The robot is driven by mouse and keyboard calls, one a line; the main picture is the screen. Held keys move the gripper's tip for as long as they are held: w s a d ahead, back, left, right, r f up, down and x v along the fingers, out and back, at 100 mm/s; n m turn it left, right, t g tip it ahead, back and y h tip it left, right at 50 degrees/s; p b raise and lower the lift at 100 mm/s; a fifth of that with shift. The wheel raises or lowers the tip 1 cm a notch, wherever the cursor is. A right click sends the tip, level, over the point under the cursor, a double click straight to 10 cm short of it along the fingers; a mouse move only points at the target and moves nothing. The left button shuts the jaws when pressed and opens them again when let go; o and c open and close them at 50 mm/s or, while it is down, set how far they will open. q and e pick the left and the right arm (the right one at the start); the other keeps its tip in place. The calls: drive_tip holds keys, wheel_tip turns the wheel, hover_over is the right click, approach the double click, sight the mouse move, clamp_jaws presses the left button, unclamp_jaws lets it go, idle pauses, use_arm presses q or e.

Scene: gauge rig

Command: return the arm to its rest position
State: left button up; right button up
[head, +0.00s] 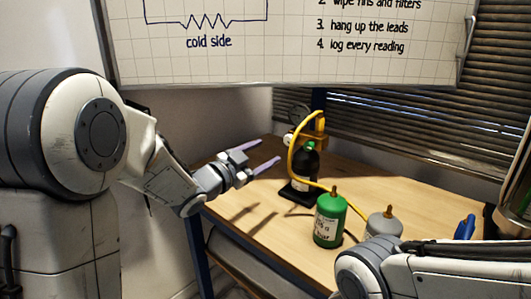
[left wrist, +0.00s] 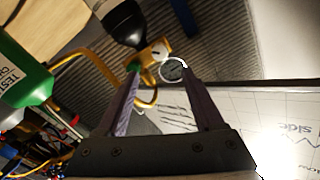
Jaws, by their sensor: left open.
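My left arm reaches in from the left, bent at the elbow. Part of my right arm shows at the lower right, but its gripper is out of view.
A green canister (head: 329,222) and a grey canister (head: 384,222) stand nearer. A whiteboard (head: 290,55) hangs above, beside blinds (head: 420,120). The table (head: 262,222) is bare at its left front.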

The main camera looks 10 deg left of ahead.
use_arm(q)
drive_tip(key=s+d+f+n+g+y, duration=0.1)
drive_tip(key=s+d+f+g, duration=0.1)
drive_tip(key=s+f, duration=0.1)
drive_tip(key=s+d+f+n+g+y, duration=0.1)
drive_tip(key=s+d+f+g+y, duration=0.1)
drive_tip(key=s+f, duration=0.1)
drive_tip(key=s+d+f+n+g+y, duration=0.1)
drive_tip(key=s+f+y, duration=0.1)
drive_tip(key=s+f, duration=0.2)
drive_tip(key=shift+d+n+g, duration=0.4)
drive_tip(key=s+f+g+y, duration=0.1)
drive_tip(key=s+f+g, duration=0.3)
drive_tip(key=s, duration=0.9)
drive_tip(key=s+f+g+y, duration=0.25)
drive_tip(key=s+g, duration=0.25)
drive_tip(key=s, duration=0.7)
wheel_tip(320, 180, up, 20)
drive_tip(key=s+p, duration=0.1)
drive_tip(key=p, duration=1.9)
drive_tip(key=shift+s+d+f+g, duration=0.15)
drive_tip(key=shift+s+d+g, duration=0.05)
drive_tip(key=shift+g, duration=0.2)
